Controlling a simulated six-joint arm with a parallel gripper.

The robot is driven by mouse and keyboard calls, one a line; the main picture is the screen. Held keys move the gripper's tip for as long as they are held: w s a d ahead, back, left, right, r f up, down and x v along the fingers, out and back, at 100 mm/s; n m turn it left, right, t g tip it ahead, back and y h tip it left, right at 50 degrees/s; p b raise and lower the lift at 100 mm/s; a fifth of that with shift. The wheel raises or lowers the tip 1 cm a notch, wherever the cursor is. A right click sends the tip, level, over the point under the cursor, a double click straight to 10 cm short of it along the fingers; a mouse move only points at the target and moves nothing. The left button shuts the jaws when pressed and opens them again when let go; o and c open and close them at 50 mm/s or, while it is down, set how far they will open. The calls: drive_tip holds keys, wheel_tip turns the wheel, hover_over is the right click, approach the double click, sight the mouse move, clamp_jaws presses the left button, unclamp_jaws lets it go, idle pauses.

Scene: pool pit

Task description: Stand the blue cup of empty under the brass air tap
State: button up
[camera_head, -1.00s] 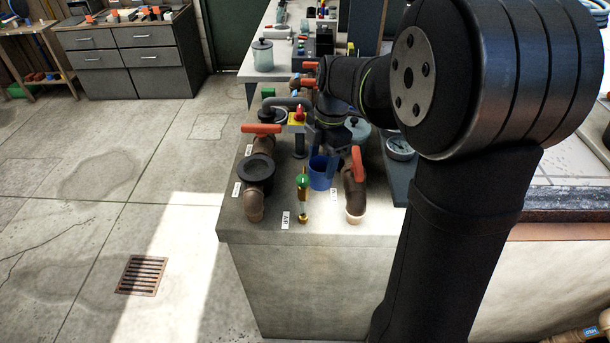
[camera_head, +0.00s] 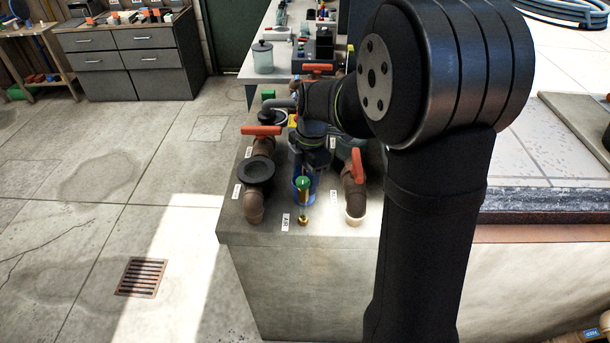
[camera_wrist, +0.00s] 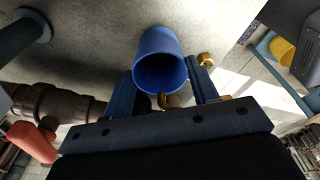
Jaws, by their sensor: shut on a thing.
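The blue cup (camera_head: 297,197) is on or just above the grey bench top, directly behind the brass air tap (camera_head: 303,221) with its green top, which partly covers it. The head view does not show whether the cup's base touches the bench. My gripper (camera_head: 310,168) is shut on the cup from behind. In the wrist view the cup (camera_wrist: 156,42) is between the two fingers of my gripper (camera_wrist: 163,86), its round mouth facing the camera and its inside dark and empty-looking. Brass parts (camera_wrist: 206,60) show beside and below the cup.
A brown pipe with a black flange (camera_head: 256,172) and red handle stands left of the tap. Another brown pipe with a red lever (camera_head: 354,190) stands close on the right. The AIR label (camera_head: 285,222) lies left of the tap. The bench's front edge is near.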

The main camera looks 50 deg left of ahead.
drive_tip(key=o, duration=1.3)
drive_tip(key=shift+f, duration=0.1)
wheel_tip(320, 180, up, 12)
drive_tip(key=w, duration=0.1)
drive_tip(key=shift+w+d, duration=0.15)
drive_tip(key=shift+w, duration=0.05)
drive_tip(key=f, duration=0.4)
drive_tip(key=s+f, duration=0.1)
drive_tip(key=f, duration=0.7)
drive_tip(key=shift+s, duration=0.25)
drive_tip(key=shift+w+d+r, duration=0.6)
drive_tip(key=shift+w+r, duration=0.15)
drive_tip(key=shift+w+d, duration=0.45)
